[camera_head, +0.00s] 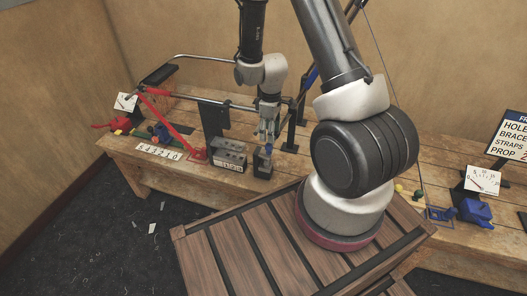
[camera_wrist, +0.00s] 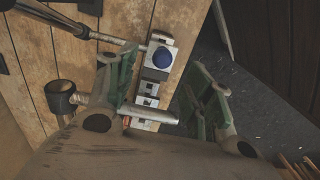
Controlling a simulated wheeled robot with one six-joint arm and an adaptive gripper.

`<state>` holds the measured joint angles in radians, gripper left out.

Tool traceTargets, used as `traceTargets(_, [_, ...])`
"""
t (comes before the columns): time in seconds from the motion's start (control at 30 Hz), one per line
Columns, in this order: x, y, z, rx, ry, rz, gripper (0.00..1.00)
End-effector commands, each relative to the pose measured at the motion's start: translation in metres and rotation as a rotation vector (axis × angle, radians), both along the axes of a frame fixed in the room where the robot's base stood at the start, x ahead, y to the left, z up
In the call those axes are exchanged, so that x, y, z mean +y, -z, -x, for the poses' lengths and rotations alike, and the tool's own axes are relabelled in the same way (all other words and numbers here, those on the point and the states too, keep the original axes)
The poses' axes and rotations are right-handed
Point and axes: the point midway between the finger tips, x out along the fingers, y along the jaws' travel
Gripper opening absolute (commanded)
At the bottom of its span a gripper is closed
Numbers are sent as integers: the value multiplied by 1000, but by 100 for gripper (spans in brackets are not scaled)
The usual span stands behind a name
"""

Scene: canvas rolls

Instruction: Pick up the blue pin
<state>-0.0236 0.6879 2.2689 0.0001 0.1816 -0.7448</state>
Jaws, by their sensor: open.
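The blue pin (camera_wrist: 162,57) shows in the wrist view as a round blue head on a pale square top of a small block. In the head view a small blue spot (camera_head: 268,149) shows on top of a dark block (camera_head: 263,166) at the bench's front edge. My gripper (camera_head: 267,132) is just above that block, pointing down. In the wrist view my gripper (camera_wrist: 160,85) is open, with one green-padded finger on each side and nothing between them touching the pin. The pin's head is beyond the fingertips, roughly between them. The pin's lower part is hidden.
A grey block with holes and a numbered label (camera_head: 229,152) stands left of the dark block. A red strap (camera_head: 170,122) and metal rods (camera_head: 200,98) are farther left. A blue clamp (camera_head: 475,211) and dial card (camera_head: 482,181) are at the right. A slatted wooden crate (camera_head: 235,245) is in front.

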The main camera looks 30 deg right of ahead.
Motion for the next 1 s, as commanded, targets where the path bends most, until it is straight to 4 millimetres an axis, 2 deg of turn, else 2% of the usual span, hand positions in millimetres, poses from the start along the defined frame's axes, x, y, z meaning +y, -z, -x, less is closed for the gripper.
traceTargets(0.27, [1, 30, 2, 6, -16, 0, 52])
traceTargets(0.53, [4, 70, 2, 4, -14, 0, 52])
traceTargets(0.63, [4, 76, 2, 4, -14, 0, 52])
traceTargets(0.83, [4, 77, 1, 3, -13, 0, 52])
traceTargets(0.87, [4, 77, 1, 3, -13, 0, 50])
traceTargets(1.0, [4, 77, 2, 3, -13, 0, 25])
